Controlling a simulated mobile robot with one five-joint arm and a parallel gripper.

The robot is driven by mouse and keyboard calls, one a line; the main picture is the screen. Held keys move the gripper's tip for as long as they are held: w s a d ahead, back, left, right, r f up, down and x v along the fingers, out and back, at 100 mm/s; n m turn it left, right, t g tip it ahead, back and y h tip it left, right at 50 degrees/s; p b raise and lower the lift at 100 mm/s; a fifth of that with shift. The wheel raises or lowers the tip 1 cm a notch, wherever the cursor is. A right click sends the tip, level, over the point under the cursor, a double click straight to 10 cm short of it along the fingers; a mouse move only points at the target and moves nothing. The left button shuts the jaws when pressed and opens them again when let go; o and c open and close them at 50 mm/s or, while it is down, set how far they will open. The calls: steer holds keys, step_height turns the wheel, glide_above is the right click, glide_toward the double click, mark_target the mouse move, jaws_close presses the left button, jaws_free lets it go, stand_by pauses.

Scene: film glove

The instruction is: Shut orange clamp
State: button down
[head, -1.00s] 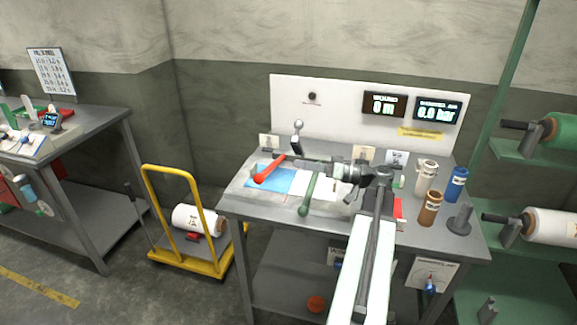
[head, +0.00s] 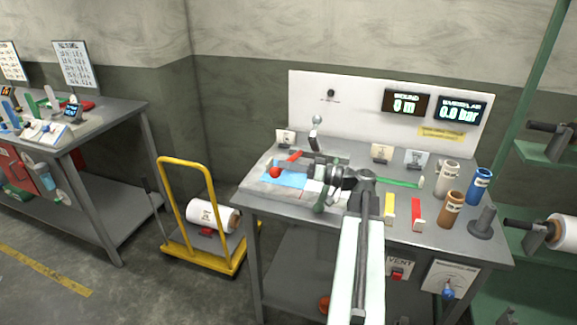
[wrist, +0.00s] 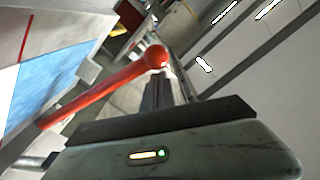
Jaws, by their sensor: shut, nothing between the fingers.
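The orange clamp's red-orange lever, with a round ball knob (head: 275,172), stands over a blue sheet (head: 292,180) on the bench in the head view. In the wrist view the lever (wrist: 100,93) slants from lower left up to the ball knob (wrist: 156,57). My gripper (head: 290,163) reaches leftward across the bench and covers part of the lever. In the wrist view my gripper's fingers (wrist: 160,82) are shut and empty, with their tips close to the knob. I cannot tell whether they touch it. The clamp's base is hidden.
A metal post with a ball top (head: 316,120) stands behind the lever. Brown (head: 451,211), beige (head: 446,174) and blue (head: 479,186) cylinders stand on the bench's right. A panel with displays (head: 407,103) stands behind. A yellow cart (head: 205,262) is on the floor at left.

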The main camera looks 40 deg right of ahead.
steer(key=d+v, duration=0.1)
steer(key=v, duration=1)
steer(key=shift+n+g, duration=0.5)
steer(key=shift+g, duration=0.2)
steer(key=x, duration=1.1)
steer(key=shift+w+a+f, duration=0.15)
steer(key=shift+a+f, duration=0.2)
steer(key=shift+f, duration=0.1)
steer(key=shift+a+f+b, duration=0.3)
steer(key=shift+a, duration=0.05)
